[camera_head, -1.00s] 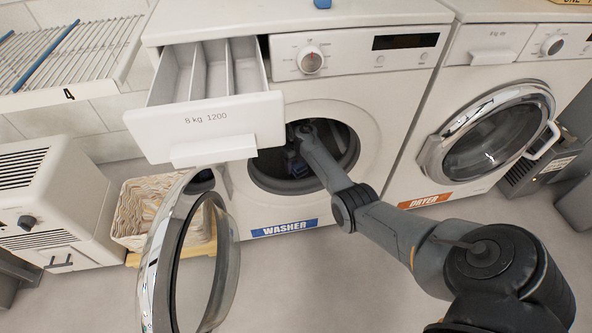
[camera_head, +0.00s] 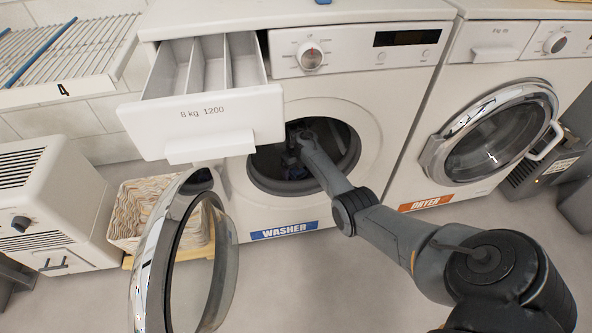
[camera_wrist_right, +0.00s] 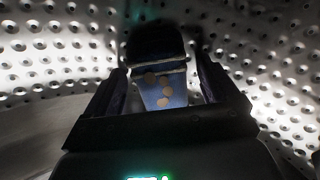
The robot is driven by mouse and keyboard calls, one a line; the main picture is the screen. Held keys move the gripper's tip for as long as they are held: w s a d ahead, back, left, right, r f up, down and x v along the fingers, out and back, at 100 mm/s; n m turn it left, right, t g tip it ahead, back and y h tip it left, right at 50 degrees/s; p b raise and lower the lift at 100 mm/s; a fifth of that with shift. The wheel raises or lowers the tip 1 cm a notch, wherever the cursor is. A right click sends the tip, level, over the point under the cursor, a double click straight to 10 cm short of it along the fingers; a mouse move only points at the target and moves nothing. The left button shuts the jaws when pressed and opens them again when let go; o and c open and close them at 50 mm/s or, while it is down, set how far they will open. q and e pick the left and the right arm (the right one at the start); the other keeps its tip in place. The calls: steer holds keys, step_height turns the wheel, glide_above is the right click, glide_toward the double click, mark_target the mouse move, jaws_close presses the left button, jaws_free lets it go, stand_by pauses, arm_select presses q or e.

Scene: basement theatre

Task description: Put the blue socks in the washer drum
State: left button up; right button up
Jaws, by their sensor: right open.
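The washer (camera_head: 375,105) has its round door (camera_head: 150,265) swung open to the left. My right arm reaches into the drum, and my right gripper (camera_head: 292,152) is dark and hard to make out inside it. In the right wrist view, the perforated metal drum wall (camera_wrist_right: 60,60) surrounds the open gripper (camera_wrist_right: 162,78). Blue socks (camera_wrist_right: 165,92) with tan dots lie between and beyond the fingers, inside the drum. A dark rounded part shows above the dotted cloth. Whether the fingers touch the cloth is unclear. My left gripper is not in view.
The detergent drawer (camera_head: 205,120) is pulled out above the door opening. A dryer (camera_head: 440,180) with a closed door stands to the right. A striped basket (camera_head: 130,215) and a white appliance (camera_head: 45,200) stand at left. Grey floor is clear in front.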

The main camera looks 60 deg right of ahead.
mark_target(296, 168)
step_height(296, 168, up, 6)
steer(key=p, duration=0.4)
steer(key=shift+r, duration=0.1)
steer(key=shift+r+p, duration=0.5)
steer(key=shift+r, duration=0.3)
